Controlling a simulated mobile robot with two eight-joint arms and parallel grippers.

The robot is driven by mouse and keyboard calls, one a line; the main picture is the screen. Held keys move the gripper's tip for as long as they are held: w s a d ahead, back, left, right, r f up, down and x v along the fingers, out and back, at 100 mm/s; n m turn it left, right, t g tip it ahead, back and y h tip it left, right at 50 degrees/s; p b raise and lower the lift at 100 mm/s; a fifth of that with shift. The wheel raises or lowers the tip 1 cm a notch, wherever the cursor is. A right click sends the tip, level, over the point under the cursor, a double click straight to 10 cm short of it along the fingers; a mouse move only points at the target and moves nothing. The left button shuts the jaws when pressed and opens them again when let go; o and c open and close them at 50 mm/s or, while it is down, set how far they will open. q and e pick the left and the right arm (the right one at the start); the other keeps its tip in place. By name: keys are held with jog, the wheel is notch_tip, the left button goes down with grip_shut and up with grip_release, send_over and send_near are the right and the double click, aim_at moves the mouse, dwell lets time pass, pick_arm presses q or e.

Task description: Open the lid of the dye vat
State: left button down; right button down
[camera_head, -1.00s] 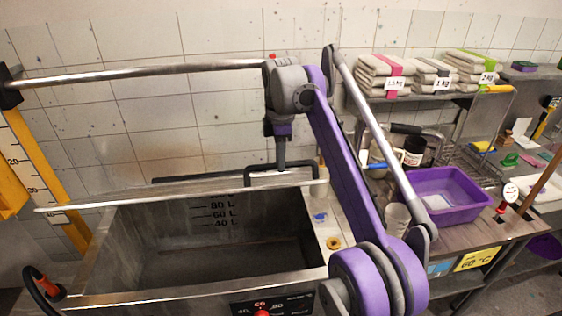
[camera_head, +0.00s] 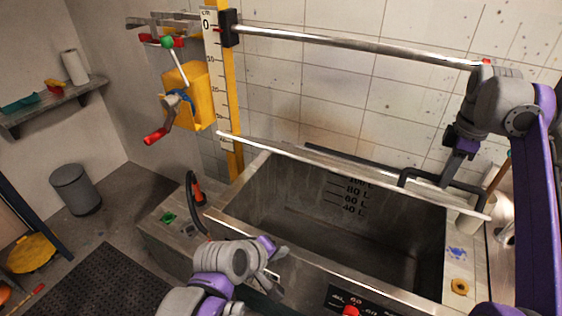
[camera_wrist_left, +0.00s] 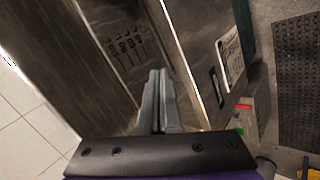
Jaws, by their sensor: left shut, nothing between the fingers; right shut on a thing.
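The steel dye vat (camera_head: 300,262) stands against the tiled wall, its inside and litre marks in plain view. Its lid (camera_head: 330,167) is raised above the back of the vat and seen nearly edge-on as a long thin sheet. A dark lid handle (camera_head: 408,176) shows behind that edge at the right. My right gripper (camera_head: 449,181) is shut on the handle; its fingertips are partly hidden. My left gripper (camera_head: 274,277) is shut and empty at the vat's front rim. Its closed fingers (camera_wrist_left: 155,100) show in the left wrist view, with the litre marks beyond.
A steel rail (camera_head: 350,41) runs along the wall above the vat. A yellow ruler post (camera_head: 233,162) and yellow box (camera_head: 187,95) with a red-handled crank stand left. A control panel (camera_head: 358,301) is on the vat front. A grey bin (camera_head: 75,189) stands far left.

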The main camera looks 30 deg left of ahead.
jog(key=shift+w+f, duration=0.15)
jog(key=shift+w, duration=0.1)
pick_arm(q)
jog(key=w+a+r+n+t+y, duration=0.1)
jog(key=w+a+r+n+t, duration=0.2)
jog(key=a+r+n, duration=0.55)
jog(key=w+a+r+n+t+y, duration=0.1)
jog(key=w+a+r+n+t, duration=0.15)
jog(key=n, duration=1.15)
jog(key=w, duration=1.1)
jog(key=shift+w+a+f, duration=0.15)
jog(key=shift+a+f, duration=0.05)
